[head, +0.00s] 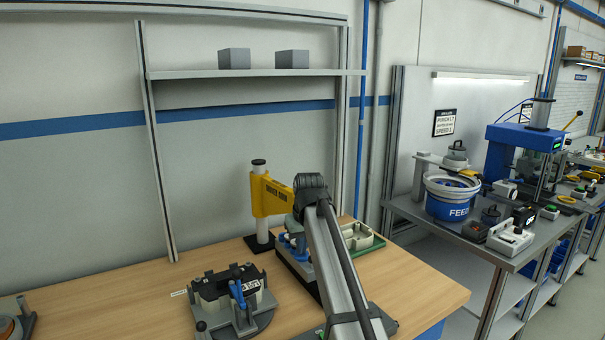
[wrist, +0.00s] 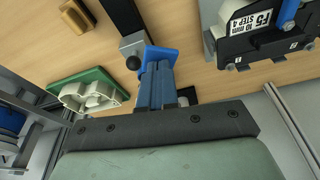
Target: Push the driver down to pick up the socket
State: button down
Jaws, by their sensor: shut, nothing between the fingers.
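The yellow driver arm (head: 272,193) sticks out from an upright post on a black base in the head view. Lettering on it seems to include "DOWN". My gripper's shut, empty blue fingers (wrist: 156,88) point down over the bench in the wrist view, with their tips beside a small grey block (wrist: 133,42) and a black knob (wrist: 133,63). In the head view my arm covers most of the gripper. Blue parts show low behind my arm, too small to name. I cannot make out the socket in either view.
A black-fronted fixture (head: 232,293) stands left on the wooden bench; its label shows in the wrist view (wrist: 264,22). A green tray (head: 374,243) with a pale part lies to the right.

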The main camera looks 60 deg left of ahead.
notch_tip(320, 180, up, 8)
dwell(1.2)
jog(key=shift+w, duration=0.1)
dwell(0.3)
